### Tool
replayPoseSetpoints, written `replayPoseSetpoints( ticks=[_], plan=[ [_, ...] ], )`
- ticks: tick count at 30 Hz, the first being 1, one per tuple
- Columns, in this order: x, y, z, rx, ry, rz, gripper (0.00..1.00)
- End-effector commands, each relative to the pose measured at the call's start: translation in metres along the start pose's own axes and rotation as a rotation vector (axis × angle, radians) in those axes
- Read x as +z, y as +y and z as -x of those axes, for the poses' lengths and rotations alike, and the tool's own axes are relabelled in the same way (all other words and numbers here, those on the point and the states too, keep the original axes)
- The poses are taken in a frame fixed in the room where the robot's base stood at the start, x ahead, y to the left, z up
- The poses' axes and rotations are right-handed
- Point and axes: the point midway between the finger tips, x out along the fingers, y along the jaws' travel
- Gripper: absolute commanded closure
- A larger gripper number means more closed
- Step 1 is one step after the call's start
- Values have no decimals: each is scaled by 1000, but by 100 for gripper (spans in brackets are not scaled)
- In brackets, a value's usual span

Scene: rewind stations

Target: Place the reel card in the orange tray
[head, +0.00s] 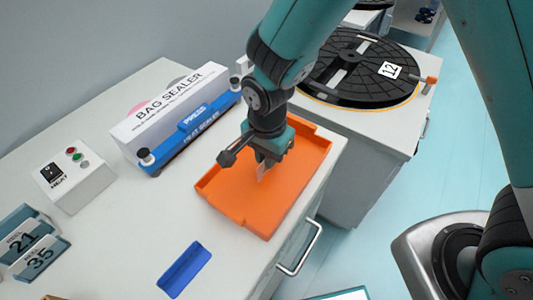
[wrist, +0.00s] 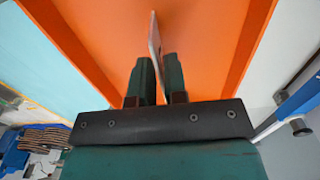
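The orange tray (head: 235,211) lies on the white counter, and its orange floor fills much of the wrist view (wrist: 205,45). My gripper (head: 265,163) points down over the tray's inside. Its two dark green fingers (wrist: 158,80) are closed on a thin, pale reel card (wrist: 154,35), seen nearly edge-on. The card (head: 262,171) sticks out below the fingertips in the head view. I cannot tell whether its lower edge touches the tray floor. My wrist hides part of the tray's back.
A bag sealer (head: 172,108) stands left of the tray, with a button box (head: 75,173) further left. Number cards 21 and 35 (head: 38,257) stand at the lower left. An empty blue tray (head: 184,270) lies in front. A black reel (head: 360,70) sits behind right.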

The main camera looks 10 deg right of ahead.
Motion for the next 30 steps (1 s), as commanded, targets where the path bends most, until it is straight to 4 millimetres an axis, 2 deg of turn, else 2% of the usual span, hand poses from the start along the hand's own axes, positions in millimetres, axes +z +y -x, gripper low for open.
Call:
replayPoseSetpoints(
  ticks=[9,14,24,30],
  plan=[
    [0,0,1,0,0,0,73],
    [0,-1,14,-5,1,0,73],
    [0,-1,86,-6,1,0,73],
    [0,0,115,-2,0,0,73]
  ],
)
